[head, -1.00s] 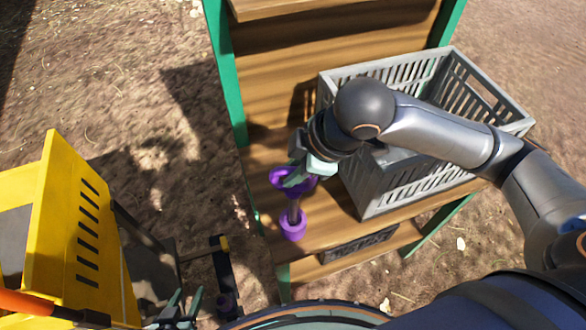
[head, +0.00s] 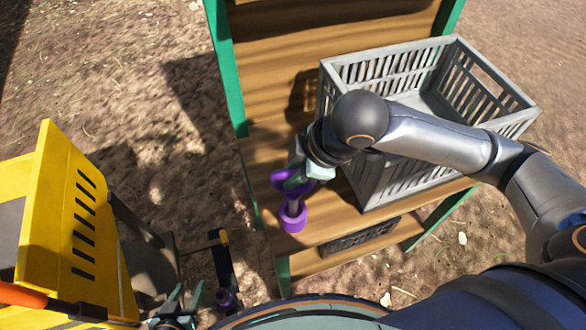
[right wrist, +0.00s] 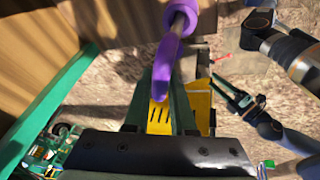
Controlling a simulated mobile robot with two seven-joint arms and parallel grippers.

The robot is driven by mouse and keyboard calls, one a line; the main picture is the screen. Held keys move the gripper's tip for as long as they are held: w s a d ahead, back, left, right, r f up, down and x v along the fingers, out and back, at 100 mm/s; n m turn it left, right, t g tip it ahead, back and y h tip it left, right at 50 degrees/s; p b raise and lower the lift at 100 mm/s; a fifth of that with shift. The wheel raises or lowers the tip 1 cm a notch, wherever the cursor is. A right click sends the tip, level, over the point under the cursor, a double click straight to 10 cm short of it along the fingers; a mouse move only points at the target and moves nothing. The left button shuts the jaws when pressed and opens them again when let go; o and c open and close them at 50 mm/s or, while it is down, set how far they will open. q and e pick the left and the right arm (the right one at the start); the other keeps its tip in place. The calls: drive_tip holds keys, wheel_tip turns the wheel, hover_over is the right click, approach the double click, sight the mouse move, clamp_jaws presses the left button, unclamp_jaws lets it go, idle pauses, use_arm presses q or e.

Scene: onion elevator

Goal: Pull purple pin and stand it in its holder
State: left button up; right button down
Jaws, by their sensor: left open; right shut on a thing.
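The purple pin has a purple ring handle (head: 280,176) and a grey shaft. It stands roughly upright above the purple holder (head: 293,222), near the left front edge of the wooden shelf. The shaft's lower end meets the holder's top; I cannot tell how deep it sits. My right gripper (head: 297,181) is shut on the ring handle. In the right wrist view the purple pin (right wrist: 166,70) shows at the fingers, close to the camera. My left gripper (head: 180,308) is open and empty at the bottom, beside the yellow machine.
A grey slatted crate (head: 408,185) stands on the wooden shelf (head: 335,222), right of the holder and under my right arm. A green post (head: 226,75) edges the shelf.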

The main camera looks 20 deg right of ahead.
drive_tip(key=c, duration=0.7)
unclamp_jaws()
